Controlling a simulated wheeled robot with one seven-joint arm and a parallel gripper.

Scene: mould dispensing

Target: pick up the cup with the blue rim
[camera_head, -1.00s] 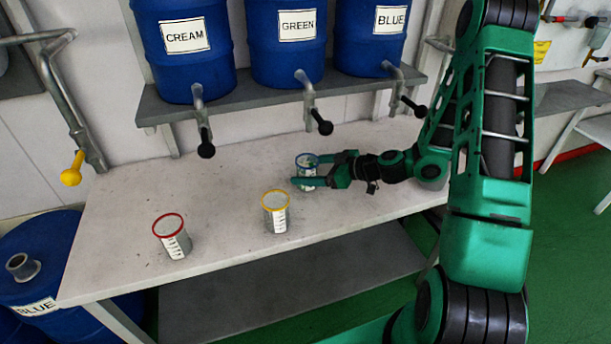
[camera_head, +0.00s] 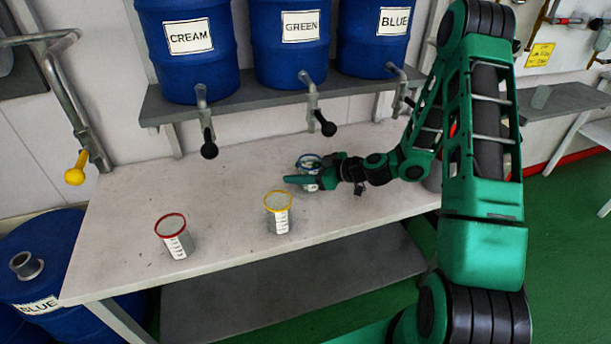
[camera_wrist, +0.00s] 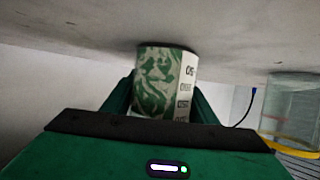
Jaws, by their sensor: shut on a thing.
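The cup with the blue rim (camera_head: 308,160) is at the back right of the table, below the spout of the GREEN drum. My gripper (camera_head: 308,179) reaches it from the right and hides much of its body. In the wrist view my gripper (camera_wrist: 160,108) is shut on this cup (camera_wrist: 155,75), with a finger on each side. The cup shows a green and white pattern and a white strip of scale marks. I cannot tell whether its base touches the table.
A yellow-rimmed cup (camera_head: 278,216) stands in front, left of my gripper; it also shows in the wrist view (camera_wrist: 290,110). A red-rimmed cup (camera_head: 175,240) stands further left. Drums with spouts, such as the GREEN drum (camera_head: 290,50), stand on a shelf (camera_head: 235,104) above the table (camera_head: 115,225).

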